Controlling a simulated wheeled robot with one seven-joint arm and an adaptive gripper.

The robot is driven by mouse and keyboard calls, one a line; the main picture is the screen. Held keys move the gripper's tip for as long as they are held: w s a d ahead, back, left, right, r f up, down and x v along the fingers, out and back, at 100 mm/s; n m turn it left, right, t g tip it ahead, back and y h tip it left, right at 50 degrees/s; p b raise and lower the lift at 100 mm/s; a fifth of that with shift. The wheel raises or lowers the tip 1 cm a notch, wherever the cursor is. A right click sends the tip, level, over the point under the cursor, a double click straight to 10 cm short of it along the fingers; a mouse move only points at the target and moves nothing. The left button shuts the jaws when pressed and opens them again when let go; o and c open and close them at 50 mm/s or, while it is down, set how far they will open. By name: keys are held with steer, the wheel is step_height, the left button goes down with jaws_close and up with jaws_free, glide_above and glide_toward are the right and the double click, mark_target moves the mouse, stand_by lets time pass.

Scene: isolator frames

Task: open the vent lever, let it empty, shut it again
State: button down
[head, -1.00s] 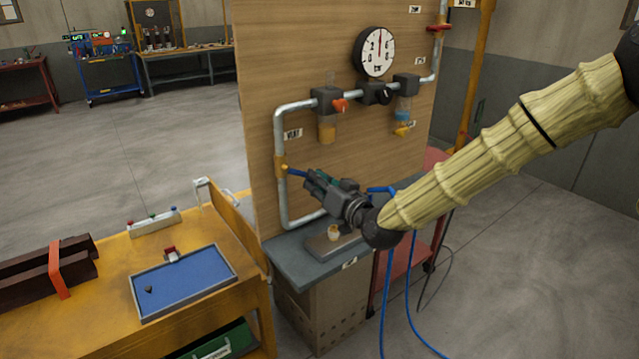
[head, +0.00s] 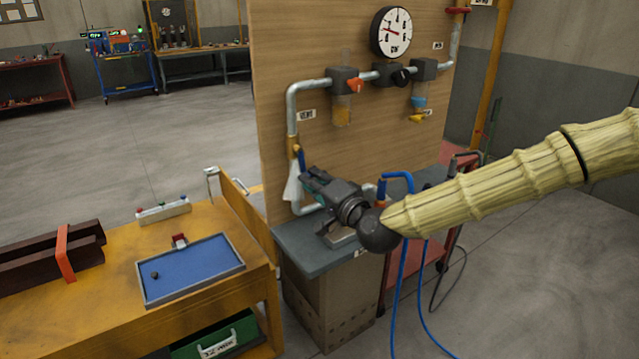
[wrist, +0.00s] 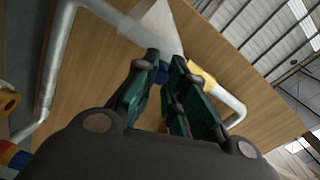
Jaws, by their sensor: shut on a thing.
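The vent valve (head: 294,147) is a brass-yellow body on the grey pipe at the panel's left edge, near the VENT label. Its blue lever (head: 302,161) points down along the pipe. A white plume (head: 292,186) fans out below the valve; it also shows in the wrist view (wrist: 154,28). My gripper (head: 309,180) is shut on the lever. In the wrist view the teal fingers (wrist: 166,62) close around the blue lever (wrist: 163,74), mostly hidden by them, beside the yellow valve (wrist: 202,78). The round gauge (head: 391,32) has its red needle pointing left.
A grey bench top (head: 296,240) lies under my gripper. A blue hose (head: 403,270) hangs to the right of my wrist. The yellow table (head: 215,215) with a blue tray (head: 240,264) stands at the left. Open floor lies behind it.

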steer(key=shift+s+a+f+m+b, duration=0.15)
steer(key=shift+s+a+m+b, duration=0.15)
steer(key=shift+m, duration=0.5)
steer(key=c, duration=1.4)
jaws_free()
steer(key=shift+a, duration=0.1)
steer(key=v, duration=1.2)
